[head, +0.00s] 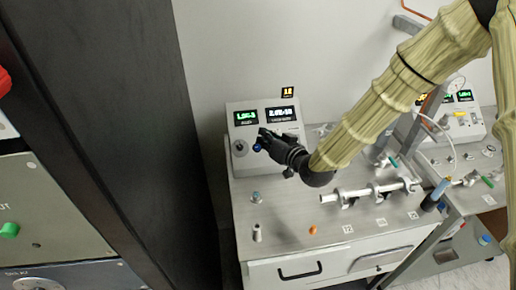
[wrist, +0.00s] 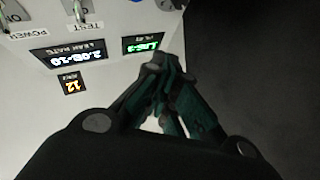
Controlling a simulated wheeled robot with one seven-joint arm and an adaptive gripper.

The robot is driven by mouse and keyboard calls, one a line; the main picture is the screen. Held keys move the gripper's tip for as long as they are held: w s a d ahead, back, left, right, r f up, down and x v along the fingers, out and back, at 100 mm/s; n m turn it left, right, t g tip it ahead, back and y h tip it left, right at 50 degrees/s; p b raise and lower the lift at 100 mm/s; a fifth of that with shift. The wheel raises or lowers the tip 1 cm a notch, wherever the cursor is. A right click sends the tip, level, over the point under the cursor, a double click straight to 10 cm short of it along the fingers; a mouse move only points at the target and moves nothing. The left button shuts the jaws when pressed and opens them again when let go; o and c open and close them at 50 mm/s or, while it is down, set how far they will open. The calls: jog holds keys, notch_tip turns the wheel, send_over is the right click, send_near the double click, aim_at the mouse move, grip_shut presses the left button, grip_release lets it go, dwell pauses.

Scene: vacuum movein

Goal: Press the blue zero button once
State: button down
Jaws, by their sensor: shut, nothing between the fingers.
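The blue zero button (head: 257,147) is a small round blue cap on the front of the grey instrument box, beside the tip of my gripper (head: 264,138). I cannot tell whether they touch. In the wrist view only a sliver of the blue button (wrist: 136,1) shows at the top edge. My gripper (wrist: 164,62) is shut and empty there, with its tips over the panel near the green display, apart from the button in the picture. The instrument box (head: 232,160) stands at the back left of the bench.
The box carries a green display (head: 245,117), a white display (head: 279,115) and a knob (head: 240,147). Switches labelled POWER and TEST show in the wrist view. A pipe manifold (head: 370,192) lies on the bench (head: 285,215). A dark cabinet (head: 120,120) stands at left.

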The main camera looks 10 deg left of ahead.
aim_at(257, 148)
jog(key=w+f+b, duration=0.1)
jog(key=w+a+f+b, duration=0.1)
jog(key=f, duration=0.1)
jog(key=w+f+b, duration=0.1)
jog(key=f, duration=0.1)
jog(key=shift+w+a+f, duration=0.15)
jog(key=shift+a+f, duration=0.05)
jog(key=shift+a, duration=0.1)
jog(key=shift+f, duration=0.1)
jog(key=shift+w+a+f+b, duration=0.1)
jog(key=shift+w+f+b, duration=0.1)
jog(key=shift+w+b, duration=0.1)
dwell(1.1)
jog(key=shift+w+a+f, duration=0.1)
jog(key=shift+f, duration=0.1)
jog(key=shift+w+a+f+b, duration=0.1)
jog(key=shift+w+f+b, duration=0.2)
jog(key=shift+b, duration=0.25)
dwell(0.9)
jog(key=shift+s+r, duration=0.1)
jog(key=shift+s, duration=0.05)
jog(key=shift+s+d+r+p, duration=0.2)
jog(key=shift+s+r+p, duration=0.15)
jog(key=shift+r, duration=0.2)
